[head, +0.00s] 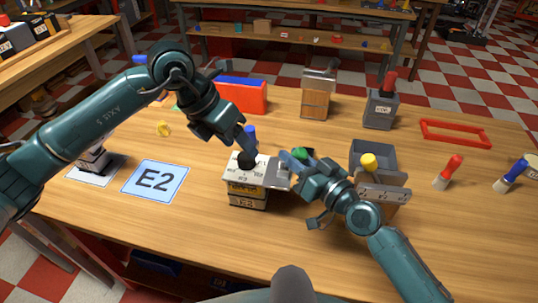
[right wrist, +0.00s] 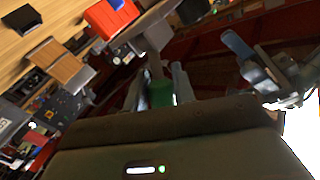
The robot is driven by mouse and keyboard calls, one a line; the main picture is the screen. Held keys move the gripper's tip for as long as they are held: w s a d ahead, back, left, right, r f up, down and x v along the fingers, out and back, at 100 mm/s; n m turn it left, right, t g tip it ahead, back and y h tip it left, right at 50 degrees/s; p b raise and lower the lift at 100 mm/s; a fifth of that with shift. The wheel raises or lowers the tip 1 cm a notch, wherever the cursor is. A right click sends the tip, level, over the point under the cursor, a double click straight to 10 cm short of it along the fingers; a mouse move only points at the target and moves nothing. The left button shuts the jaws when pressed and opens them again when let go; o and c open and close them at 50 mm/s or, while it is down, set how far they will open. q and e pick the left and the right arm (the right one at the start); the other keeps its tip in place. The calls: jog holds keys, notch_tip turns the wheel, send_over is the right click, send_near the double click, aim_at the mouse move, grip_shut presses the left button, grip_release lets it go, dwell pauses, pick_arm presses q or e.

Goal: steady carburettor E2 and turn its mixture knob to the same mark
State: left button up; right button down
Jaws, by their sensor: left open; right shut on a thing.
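A block-shaped carburettor (head: 246,190) stands upright on the bench at mid-picture. It has a pale top plate, a black round knob (head: 246,160) and a front label too small to read surely. A blue mat marked E2 (head: 155,180) lies bare to its left. My left gripper (head: 247,143) is open just above and behind the knob; whether it touches it I cannot tell. My right gripper (head: 299,158) is to the right of the carburettor, shut on a green piece (head: 303,153). The green piece (right wrist: 160,93) also shows between the fingers in the right wrist view.
Another unit (head: 93,160) stands on a pale mat at left. A red bin (head: 240,95), a wooden block device (head: 316,100) and a grey box (head: 381,109) stand behind. A grey tray (head: 372,157) is close to my right arm. The front bench strip is clear.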

pick_arm(q)
jog(key=s+d+f+n+g+h, duration=0.2)
jog(key=s+d+f+n+h, duration=0.1)
jog(key=n+h, duration=0.35)
jog(key=n+t+h, duration=0.4)
jog(key=n+t, duration=0.6)
jog(key=n, duration=1.6)
send_near(246, 160)
jog(key=w+f, duration=0.1)
jog(key=w, duration=0.1)
jog(key=x, duration=1.1)
jog(key=shift+d, duration=0.35)
jog(key=shift+c, duration=0.3)
jog(key=shift+t, duration=0.3)
jog(key=c, duration=0.9)
